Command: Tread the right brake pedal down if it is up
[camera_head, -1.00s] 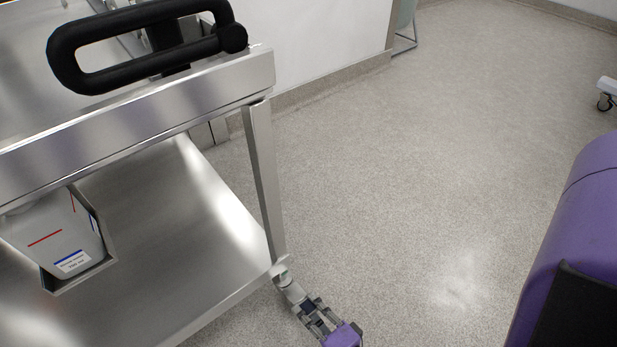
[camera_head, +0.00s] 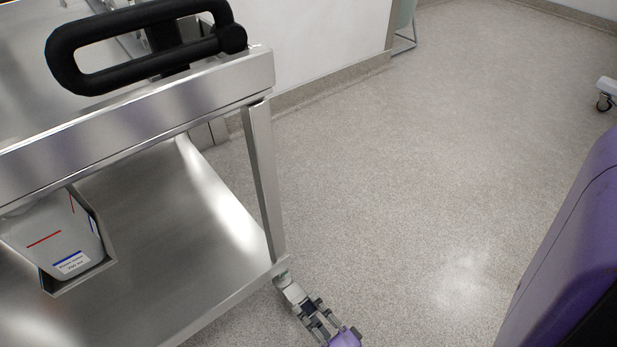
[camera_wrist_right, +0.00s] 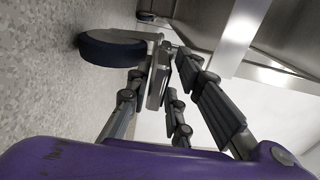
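The right brake pedal (camera_head: 292,293) is a small pale metal tab at the caster under the near right leg of the steel cart. In the right wrist view the metal pedal (camera_wrist_right: 157,82) stands beside the dark caster wheel (camera_wrist_right: 112,48). My right gripper (camera_head: 314,308) is low by the floor, just outside that corner. In the wrist view its dark fingers (camera_wrist_right: 160,85) are spread, with the pedal between or just beyond their tips. I cannot tell if they touch it, or surely whether it is up or down. My left gripper is not in view.
The steel cart (camera_head: 185,98) has a black handle (camera_head: 105,35) on top. A white container (camera_head: 55,240) sits in a shelf recess. Open floor (camera_head: 420,160) lies right of the cart. A white wall stands behind, and another caster (camera_head: 604,103) shows at far right.

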